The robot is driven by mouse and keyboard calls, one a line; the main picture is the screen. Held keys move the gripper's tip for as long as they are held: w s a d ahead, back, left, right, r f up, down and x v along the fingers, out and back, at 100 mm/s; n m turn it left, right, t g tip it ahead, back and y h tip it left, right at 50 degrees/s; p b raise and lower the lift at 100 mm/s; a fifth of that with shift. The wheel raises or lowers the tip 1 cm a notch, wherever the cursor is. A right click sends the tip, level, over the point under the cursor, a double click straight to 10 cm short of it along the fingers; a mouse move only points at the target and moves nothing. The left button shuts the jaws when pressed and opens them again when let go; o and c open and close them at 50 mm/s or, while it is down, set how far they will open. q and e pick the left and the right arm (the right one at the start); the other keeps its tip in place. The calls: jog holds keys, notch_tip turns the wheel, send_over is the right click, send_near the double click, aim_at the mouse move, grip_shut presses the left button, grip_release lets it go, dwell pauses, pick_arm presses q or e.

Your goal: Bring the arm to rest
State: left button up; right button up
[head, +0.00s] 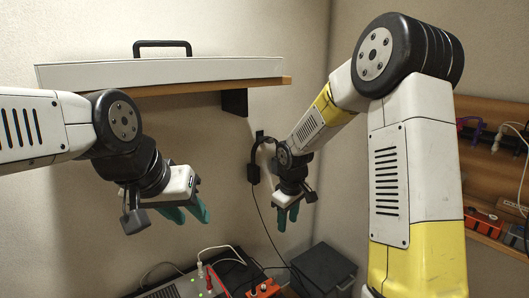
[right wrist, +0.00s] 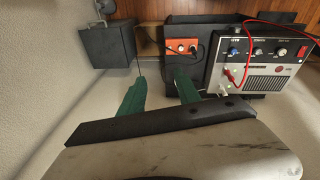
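My left gripper (head: 187,212) hangs in front of the bare wall, below the wall shelf. Its green fingers point down and look apart, with nothing visible between them. My right gripper (head: 288,216) hangs further right, near the room's corner, also with green fingers pointing down. In the right wrist view its two fingers (right wrist: 160,95) stand apart with an empty gap. Neither gripper appears to touch anything.
A long white case (head: 160,72) with a black handle lies on the wall shelf (head: 190,88). Below are a grey device with knobs and a red cable (right wrist: 258,75), an orange box (right wrist: 181,46) and a dark box (head: 322,268). A shelf with tools (head: 490,215) is at right.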

jog(key=s+d+r+m+t, duration=0.2)
jog(key=s+d+r+m, duration=0.25)
jog(key=s+r, duration=0.7)
jog(key=s+d+r+m+t+y, duration=0.2)
jog(key=s+r+m, duration=0.2)
jog(key=s+r, duration=0.3)
jog(key=s, duration=0.5)
jog(key=shift+s+d+r, duration=0.2)
jog(key=shift+s+d, duration=0.05)
jog(key=shift+d, duration=0.05)
